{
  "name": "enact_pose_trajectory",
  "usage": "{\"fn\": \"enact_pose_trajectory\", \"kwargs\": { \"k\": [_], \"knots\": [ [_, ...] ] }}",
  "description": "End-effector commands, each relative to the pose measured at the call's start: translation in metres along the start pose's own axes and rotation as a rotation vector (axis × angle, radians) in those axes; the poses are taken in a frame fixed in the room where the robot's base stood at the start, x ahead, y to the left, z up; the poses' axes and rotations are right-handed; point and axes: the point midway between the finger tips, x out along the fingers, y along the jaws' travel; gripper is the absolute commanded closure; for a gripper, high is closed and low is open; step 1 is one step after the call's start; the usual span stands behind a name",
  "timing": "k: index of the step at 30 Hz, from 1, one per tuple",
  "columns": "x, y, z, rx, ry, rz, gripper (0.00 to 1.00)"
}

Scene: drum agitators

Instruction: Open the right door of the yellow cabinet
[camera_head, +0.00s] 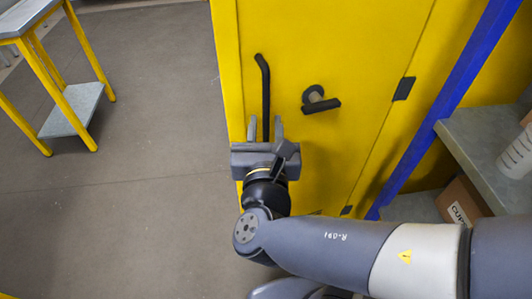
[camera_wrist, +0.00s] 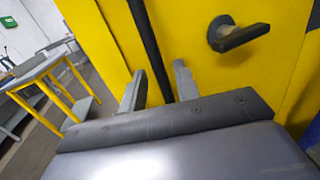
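The yellow cabinet (camera_head: 350,40) stands in front of me, its door face filling much of both views. A long black vertical bar handle (camera_head: 265,85) sits near the door's left edge; it also shows in the wrist view (camera_wrist: 148,45). To its right is a dark lever (camera_head: 320,104), also in the wrist view (camera_wrist: 240,36). My gripper (camera_head: 265,128) is at the lower part of the bar. Its two grey fingers are apart, one on each side of the bar, with visible gaps in the wrist view (camera_wrist: 160,85). The bar's lower end is hidden by my gripper. The door looks closed.
Black hinges (camera_head: 404,88) are on the door's right side. A blue post (camera_head: 440,110) and grey shelf (camera_head: 475,150) with a cardboard box (camera_head: 461,203) and white container (camera_head: 517,155) stand at right. A yellow-legged table (camera_head: 60,85) stands left. The floor between is clear.

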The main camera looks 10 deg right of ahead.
Motion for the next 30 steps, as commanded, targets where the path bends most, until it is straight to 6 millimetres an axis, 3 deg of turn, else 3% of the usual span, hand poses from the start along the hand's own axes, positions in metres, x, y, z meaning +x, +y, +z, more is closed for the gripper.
{"fn": "enact_pose_trajectory", "kwargs": {
  "k": [18, 30],
  "knots": [
    [-0.057, 0.001, 0.001, 0.000, 0.000, 0.005, 0.70],
    [-0.082, 0.000, 0.000, 0.000, -0.001, 0.002, 0.70]
  ]
}}
